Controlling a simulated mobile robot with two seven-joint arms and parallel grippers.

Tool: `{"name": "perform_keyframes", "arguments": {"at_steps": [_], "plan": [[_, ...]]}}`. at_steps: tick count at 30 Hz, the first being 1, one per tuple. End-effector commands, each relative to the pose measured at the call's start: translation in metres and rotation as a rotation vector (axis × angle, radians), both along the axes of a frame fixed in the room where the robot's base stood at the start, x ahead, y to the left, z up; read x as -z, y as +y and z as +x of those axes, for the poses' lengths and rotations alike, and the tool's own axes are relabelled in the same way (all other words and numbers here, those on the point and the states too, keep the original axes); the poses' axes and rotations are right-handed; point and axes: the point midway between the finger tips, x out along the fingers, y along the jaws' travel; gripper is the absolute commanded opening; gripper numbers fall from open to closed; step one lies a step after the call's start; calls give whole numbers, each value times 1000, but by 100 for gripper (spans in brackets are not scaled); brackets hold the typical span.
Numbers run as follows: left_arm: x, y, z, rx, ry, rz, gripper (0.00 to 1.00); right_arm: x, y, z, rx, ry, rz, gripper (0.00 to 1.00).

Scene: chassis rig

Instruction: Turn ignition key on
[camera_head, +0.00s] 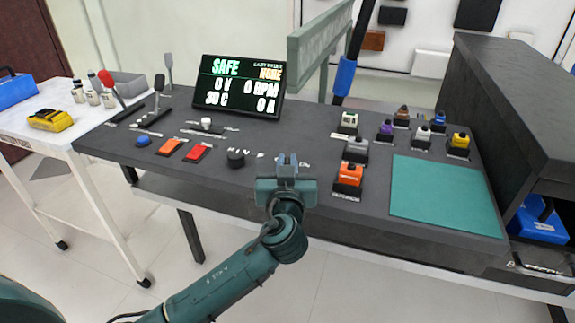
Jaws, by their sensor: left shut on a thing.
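My left gripper (287,163) reaches over the front edge of the dark console (320,135) from below. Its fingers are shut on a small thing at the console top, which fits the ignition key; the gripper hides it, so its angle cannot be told. Small white lettering shows on both sides of the fingers. A display (240,86) on the console reads SAFE, with 0 V, 0 RPM, 30 C and 0 A. My right gripper is not in view.
Just left of my gripper are a black knob (235,158), a red switch (197,152) and an orange switch (169,147). To the right stand an orange block (349,174) and a teal mat (440,195). A white table (50,130) is at far left.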

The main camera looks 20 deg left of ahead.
Motion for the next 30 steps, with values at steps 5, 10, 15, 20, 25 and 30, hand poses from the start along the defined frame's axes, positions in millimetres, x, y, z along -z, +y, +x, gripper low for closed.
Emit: {"name": "perform_keyframes", "arguments": {"at_steps": [5,10,15,20,25,30], "plan": [[0,2,-1,162,1,1,0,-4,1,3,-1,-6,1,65],[-2,3,-1,323,4,2,0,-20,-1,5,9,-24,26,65],[-4,4,0,479,4,4,0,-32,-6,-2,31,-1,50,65],[-5,4,0,607,5,5,0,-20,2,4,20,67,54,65],[-4,4,1,714,2,5,0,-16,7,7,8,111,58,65],[-3,3,1,787,1,3,0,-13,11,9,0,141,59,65]]}}
